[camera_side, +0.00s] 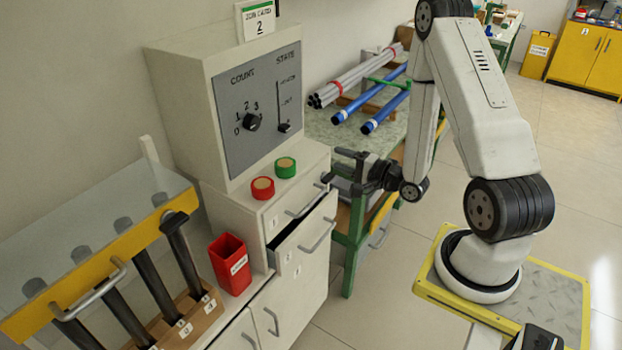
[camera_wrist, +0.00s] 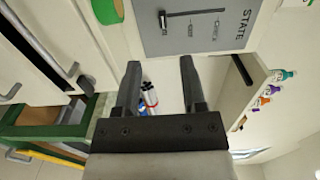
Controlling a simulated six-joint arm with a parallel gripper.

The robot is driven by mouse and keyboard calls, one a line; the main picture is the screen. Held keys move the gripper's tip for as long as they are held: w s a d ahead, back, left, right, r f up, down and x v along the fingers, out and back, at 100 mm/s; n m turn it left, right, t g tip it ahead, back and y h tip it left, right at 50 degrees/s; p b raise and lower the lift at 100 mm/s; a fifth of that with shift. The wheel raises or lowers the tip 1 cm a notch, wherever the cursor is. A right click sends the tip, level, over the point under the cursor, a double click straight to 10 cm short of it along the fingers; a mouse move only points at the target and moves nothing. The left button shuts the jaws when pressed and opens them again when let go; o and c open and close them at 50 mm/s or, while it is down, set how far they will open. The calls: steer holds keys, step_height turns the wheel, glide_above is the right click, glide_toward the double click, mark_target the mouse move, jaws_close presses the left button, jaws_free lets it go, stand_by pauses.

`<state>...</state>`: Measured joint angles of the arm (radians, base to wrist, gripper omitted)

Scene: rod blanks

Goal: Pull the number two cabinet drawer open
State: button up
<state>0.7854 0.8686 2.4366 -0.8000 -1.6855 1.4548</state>
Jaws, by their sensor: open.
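The white cabinet (camera_side: 220,195) stands against the wall at the middle left of the side view. Its front has an upper drawer with a grey bar handle (camera_side: 304,202) and a lower drawer with another bar handle (camera_side: 318,237). A dark gap shows above the lower drawer's front, so that drawer stands partly out. Small labels on the fronts are too small to read surely. My gripper (camera_side: 332,165) is open and empty beside the cabinet's upper right edge, above the handles. In the wrist view its two fingers (camera_wrist: 160,65) are apart; handles (camera_wrist: 64,76) show at the left.
The grey COUNT and STATE panel (camera_side: 262,105) rises above the cabinet. Red (camera_side: 263,188) and green (camera_side: 285,167) rolls lie on top. A green-framed bench (camera_side: 350,240) with grey and blue rods stands close right. A yellow-edged rack (camera_side: 95,262) and red cup (camera_side: 231,264) are left.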

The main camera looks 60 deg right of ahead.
stand_by(0.3)
steer(key=n+g+y, duration=0.1)
steer(key=n+y, duration=0.4)
steer(key=y, duration=0.2)
glide_toward(323, 236)
steer(key=w, duration=0.2)
steer(key=shift+a+f, duration=0.15)
steer(key=shift+a, duration=0.2)
steer(key=shift+w, duration=0.1)
steer(key=shift+m, duration=0.3)
steer(key=shift+x, duration=3.85)
steer(key=shift+f, duration=0.1)
